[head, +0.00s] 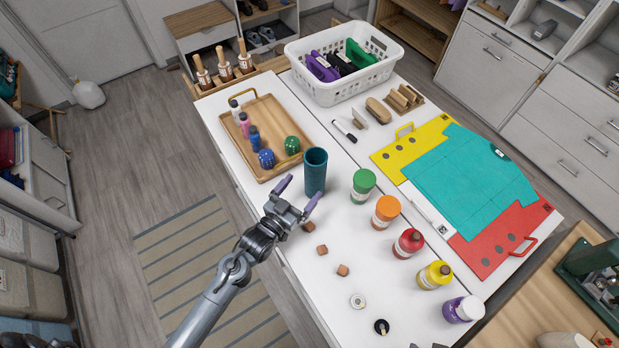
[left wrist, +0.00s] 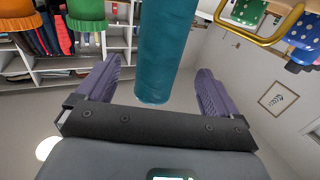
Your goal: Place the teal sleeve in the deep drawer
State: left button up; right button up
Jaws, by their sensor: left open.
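The teal sleeve (head: 315,173) is an upright, open-topped cylinder on the white table, at the right front corner of the wooden tray. It also shows in the left wrist view (left wrist: 165,45), between the finger lines. My left gripper (head: 299,194) is open and empty, with purple fingers pointing at the sleeve from its near side. In the left wrist view the open fingers (left wrist: 158,85) lie either side of the sleeve's end; I cannot tell if they touch it. Closed drawers (head: 575,125) show in the white cabinet at right; which is the deep drawer, I cannot tell.
The wooden tray (head: 246,113) holds several small bottles and dotted shakers. Several coloured jars (head: 386,211) line the table right of the sleeve, and small brown cubes (head: 322,250) lie in front. A white basket (head: 345,88) stands behind; coloured boards (head: 465,190) lie at right.

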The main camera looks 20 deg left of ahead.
pick_arm(q)
jog(key=s+a+g+y, duration=0.1)
jog(key=s+g+y, duration=0.1)
jog(key=s+g, duration=1.2)
jog(key=s, duration=1.1)
jog(key=shift+a+y, duration=0.15)
jog(key=shift+y, duration=0.15)
jog(key=shift+r, duration=0.1)
